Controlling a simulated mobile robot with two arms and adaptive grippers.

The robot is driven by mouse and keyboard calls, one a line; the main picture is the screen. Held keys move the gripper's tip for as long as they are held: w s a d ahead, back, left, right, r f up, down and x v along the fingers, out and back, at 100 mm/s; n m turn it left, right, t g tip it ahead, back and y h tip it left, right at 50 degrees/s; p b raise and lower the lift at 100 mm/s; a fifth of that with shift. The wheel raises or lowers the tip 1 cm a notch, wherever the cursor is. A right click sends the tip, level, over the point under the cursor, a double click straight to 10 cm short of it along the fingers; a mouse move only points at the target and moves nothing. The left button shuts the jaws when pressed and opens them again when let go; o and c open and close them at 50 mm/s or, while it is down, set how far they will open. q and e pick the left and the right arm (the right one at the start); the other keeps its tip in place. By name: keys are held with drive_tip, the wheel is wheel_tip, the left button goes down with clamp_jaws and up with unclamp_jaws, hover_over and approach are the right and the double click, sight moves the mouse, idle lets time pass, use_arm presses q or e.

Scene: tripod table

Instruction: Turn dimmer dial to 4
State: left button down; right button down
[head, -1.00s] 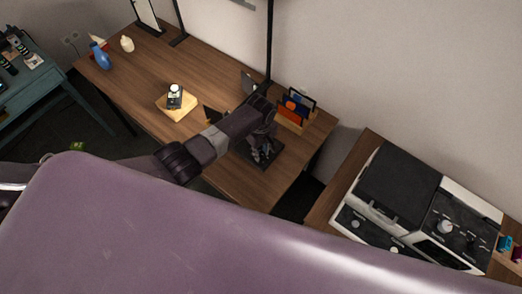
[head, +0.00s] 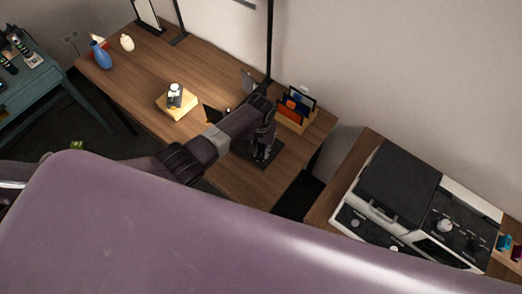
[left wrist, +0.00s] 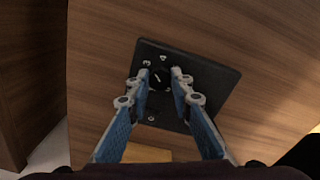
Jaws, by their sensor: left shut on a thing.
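The dimmer is a black square plate (left wrist: 215,82) with white markings, lying on the wooden desk; it also shows in the head view (head: 270,160). Its small black dial (left wrist: 158,80) has a white pointer line. A "3" shows up and left of the dial and a mark like a "4" above it; other marks are partly hidden by the fingers. My left gripper (left wrist: 160,82) is shut on the dial, one blue-and-grey finger on each side; in the head view it (head: 263,152) points down at the plate. My right gripper is in neither view.
A file holder (head: 292,117) stands behind the dimmer, near a black lamp pole (head: 270,45). A wooden block (head: 177,105) with a small bottle sits left on the desk (head: 150,70). A stove-like appliance (head: 400,190) stands on the right.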

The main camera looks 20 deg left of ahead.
sight(261, 152)
use_arm(q)
drive_tip(key=m, duration=0.4)
drive_tip(key=shift+m, duration=1.7)
drive_tip(key=shift+w, duration=0.1)
drive_tip(key=c, duration=1.7)
unclamp_jaws()
drive_tip(key=shift+r, duration=0.1)
wheel_tip(261, 152, up, 12)
drive_tip(key=shift+f, duration=0.1)
